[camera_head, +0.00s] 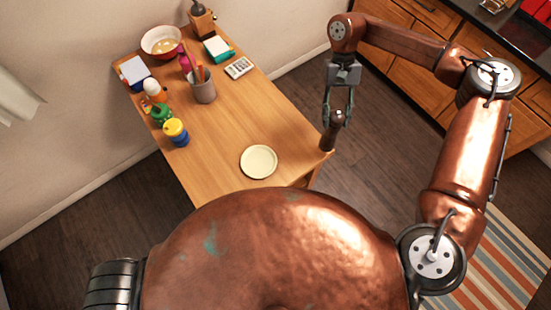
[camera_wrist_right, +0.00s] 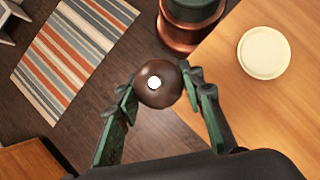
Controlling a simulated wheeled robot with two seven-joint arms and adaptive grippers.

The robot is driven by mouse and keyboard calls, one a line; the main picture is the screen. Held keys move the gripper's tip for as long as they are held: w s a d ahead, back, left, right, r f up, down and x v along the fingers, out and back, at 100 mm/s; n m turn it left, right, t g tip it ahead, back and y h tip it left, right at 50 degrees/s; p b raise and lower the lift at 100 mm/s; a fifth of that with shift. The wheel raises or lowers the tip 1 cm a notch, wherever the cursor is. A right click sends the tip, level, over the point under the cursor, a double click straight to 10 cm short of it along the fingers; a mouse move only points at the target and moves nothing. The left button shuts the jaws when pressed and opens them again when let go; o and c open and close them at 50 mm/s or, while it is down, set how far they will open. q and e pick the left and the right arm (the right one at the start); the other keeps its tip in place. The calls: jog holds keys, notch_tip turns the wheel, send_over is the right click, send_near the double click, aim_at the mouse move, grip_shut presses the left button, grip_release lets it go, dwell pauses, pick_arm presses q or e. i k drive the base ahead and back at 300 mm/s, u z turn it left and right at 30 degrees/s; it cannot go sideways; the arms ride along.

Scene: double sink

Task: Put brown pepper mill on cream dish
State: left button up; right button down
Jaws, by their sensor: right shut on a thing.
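My right gripper (camera_head: 338,112) is shut on the brown pepper mill (camera_head: 330,134), which hangs upright below it by the table's right edge. The right wrist view shows the mill (camera_wrist_right: 158,84) from above, with a round brown top and a shiny knob, between the two fingers (camera_wrist_right: 158,95). The cream dish (camera_head: 258,162) lies flat and empty near the table's front end, to the left of the mill. It also shows in the right wrist view (camera_wrist_right: 264,52), at the upper right, apart from the mill. My left gripper is not in view.
The wooden table (camera_head: 215,135) is bare around the dish. A grey pen cup (camera_head: 204,91), a calculator (camera_head: 239,68), a blue and yellow jar (camera_head: 176,132), a white and red bowl (camera_head: 160,41) and several other items stand farther back and left. Wooden cabinets (camera_head: 400,60) stand at right.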

aim_at(259, 162)
jog(key=z, duration=1)
jog(key=k, duration=2)
jog(key=u, duration=1.2)
jog(key=i, duration=1.65)
